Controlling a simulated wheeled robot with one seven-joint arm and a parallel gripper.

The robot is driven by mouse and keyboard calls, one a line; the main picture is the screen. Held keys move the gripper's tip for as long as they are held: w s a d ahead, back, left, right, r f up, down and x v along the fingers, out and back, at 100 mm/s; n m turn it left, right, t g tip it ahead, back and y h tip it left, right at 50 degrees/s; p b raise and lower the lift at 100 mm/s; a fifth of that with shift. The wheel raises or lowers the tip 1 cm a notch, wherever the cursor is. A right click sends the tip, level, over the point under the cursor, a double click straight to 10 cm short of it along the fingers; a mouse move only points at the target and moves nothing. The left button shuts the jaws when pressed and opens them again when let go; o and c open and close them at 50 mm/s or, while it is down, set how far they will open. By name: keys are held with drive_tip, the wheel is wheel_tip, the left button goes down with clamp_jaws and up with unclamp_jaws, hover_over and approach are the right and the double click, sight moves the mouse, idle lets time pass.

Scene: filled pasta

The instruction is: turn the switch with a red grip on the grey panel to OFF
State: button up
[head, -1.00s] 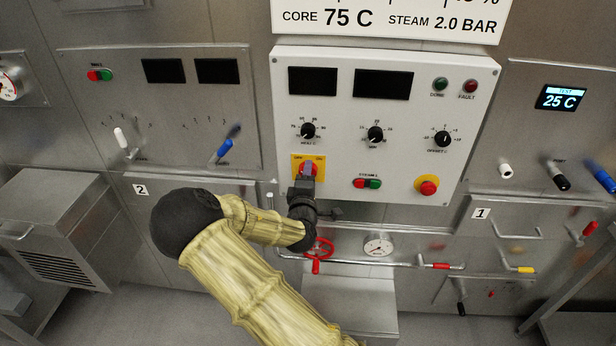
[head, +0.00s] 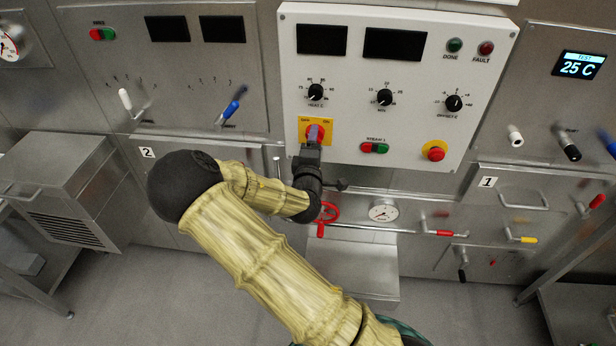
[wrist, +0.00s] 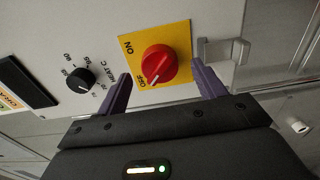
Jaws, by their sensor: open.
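The switch with a red grip (wrist: 160,66) sits on a yellow plate (wrist: 178,37) on the light grey panel (head: 330,170). The plate carries the words ON and OFF. In the wrist view the white mark on the grip points down-left, to the OFF side. My gripper (wrist: 161,72) is open, with one purple finger on each side of the red grip. I cannot tell whether either finger touches it. In the head view my gripper (head: 313,142) is in front of the switch (head: 309,129) and hides part of it.
A black heat knob (wrist: 81,80) is close to the left finger in the wrist view. A metal bracket (wrist: 222,50) stands right of the plate. In the head view a red-green push-button pair (head: 374,147) and a red handwheel (head: 328,212) are near my gripper.

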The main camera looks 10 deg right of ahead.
drive_tip(key=p+v, duration=0.8)
drive_tip(key=v, duration=0.7)
drive_tip(key=shift+p, duration=0.3)
